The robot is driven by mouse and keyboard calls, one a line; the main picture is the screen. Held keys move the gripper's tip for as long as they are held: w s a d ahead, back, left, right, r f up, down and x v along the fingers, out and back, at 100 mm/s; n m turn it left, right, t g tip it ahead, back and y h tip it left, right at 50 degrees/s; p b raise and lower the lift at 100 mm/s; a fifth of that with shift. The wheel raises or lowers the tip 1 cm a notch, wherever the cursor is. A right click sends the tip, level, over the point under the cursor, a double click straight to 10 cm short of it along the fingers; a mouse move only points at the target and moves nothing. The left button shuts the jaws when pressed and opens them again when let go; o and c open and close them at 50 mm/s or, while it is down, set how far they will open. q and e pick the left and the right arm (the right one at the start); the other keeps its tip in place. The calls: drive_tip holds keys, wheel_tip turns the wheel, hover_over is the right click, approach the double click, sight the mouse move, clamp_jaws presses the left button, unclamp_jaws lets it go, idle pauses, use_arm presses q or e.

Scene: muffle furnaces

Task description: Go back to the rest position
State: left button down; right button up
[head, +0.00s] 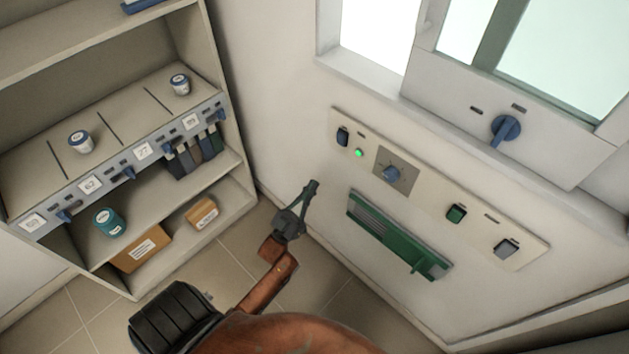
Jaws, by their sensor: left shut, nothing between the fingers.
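My left gripper (309,190) is in the lower middle of the head view, its arm coming up from the bottom edge. Its fingers are together and hold nothing. It points up toward the pale wall, left of the green rail holder (385,233), and appears apart from both. My right gripper is not in view.
A control panel (430,188) with a lit green lamp, a dial and switches is on the wall. A blue knob (505,128) sits below the window. A shelf unit (232,150) with jars and boxes stands at left. Tiled floor (225,268) shows between.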

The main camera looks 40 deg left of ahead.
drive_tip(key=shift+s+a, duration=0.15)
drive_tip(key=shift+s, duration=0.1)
